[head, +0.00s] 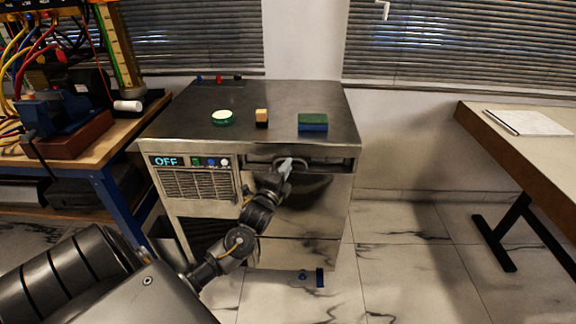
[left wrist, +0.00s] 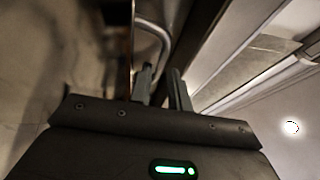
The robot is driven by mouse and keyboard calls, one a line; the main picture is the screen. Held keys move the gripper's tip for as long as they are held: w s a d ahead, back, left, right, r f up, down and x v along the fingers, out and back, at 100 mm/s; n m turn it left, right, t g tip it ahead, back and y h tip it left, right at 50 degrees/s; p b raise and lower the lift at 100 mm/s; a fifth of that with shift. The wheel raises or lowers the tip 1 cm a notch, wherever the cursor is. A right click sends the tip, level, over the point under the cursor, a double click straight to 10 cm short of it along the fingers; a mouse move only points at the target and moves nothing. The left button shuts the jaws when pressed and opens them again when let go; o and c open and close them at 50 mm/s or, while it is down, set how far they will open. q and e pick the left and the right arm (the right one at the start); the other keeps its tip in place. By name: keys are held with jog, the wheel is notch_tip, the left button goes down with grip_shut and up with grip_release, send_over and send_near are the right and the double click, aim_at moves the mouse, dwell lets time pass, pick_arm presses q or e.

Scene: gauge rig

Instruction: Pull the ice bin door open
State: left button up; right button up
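The ice machine (head: 330,225) stands in the middle of the head view. Its steel ice bin door (head: 315,200) is at the front right, under the top edge, and looks closed. A curved bar handle (head: 302,163) is at the top of the door; it also shows in the left wrist view (left wrist: 163,40). My left gripper (head: 285,166) is at this handle. In the left wrist view its two fingers (left wrist: 164,78) are a small gap apart, with the bar's end at the fingertips. Whether they press on the bar is hidden. My right gripper is out of view.
On the machine's top stand a green round tin (head: 222,118), an orange-brown block (head: 262,117) and a green-blue sponge (head: 312,122). A workbench (head: 95,155) stands close on the left. A table (head: 520,135) stands right, with open tiled floor (head: 400,240) between.

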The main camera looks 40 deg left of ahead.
pick_arm(q)
jog(key=shift+x, duration=0.8)
jog(key=shift+c, duration=0.5)
grip_shut()
jog(key=shift+d, duration=0.15)
